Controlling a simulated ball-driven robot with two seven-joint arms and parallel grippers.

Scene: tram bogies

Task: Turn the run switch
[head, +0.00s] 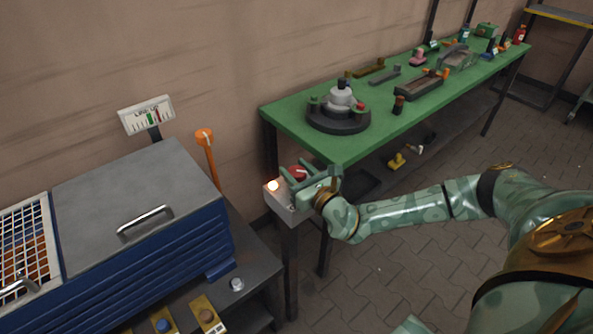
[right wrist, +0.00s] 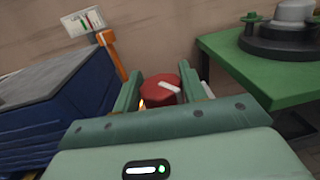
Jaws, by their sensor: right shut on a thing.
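The run switch is a red round knob (right wrist: 162,88) with a white pointer mark, between the fingers of my right gripper in the right wrist view. In the head view the red knob (head: 297,173) shows on top of a grey post box (head: 276,200), beside a glowing orange lamp (head: 273,186). My right gripper (head: 297,178) is shut on the knob; it also shows in the right wrist view (right wrist: 164,88). The white mark slants down to the right in the wrist view. My left gripper is not in view.
A blue cabinet (head: 140,240) with a grey lid stands at the left, with an orange-topped lever (head: 205,138) and a gauge sign (head: 147,115) behind it. A green workbench (head: 390,115) with several parts stands at the right. Paved floor (head: 390,270) is open in front of it.

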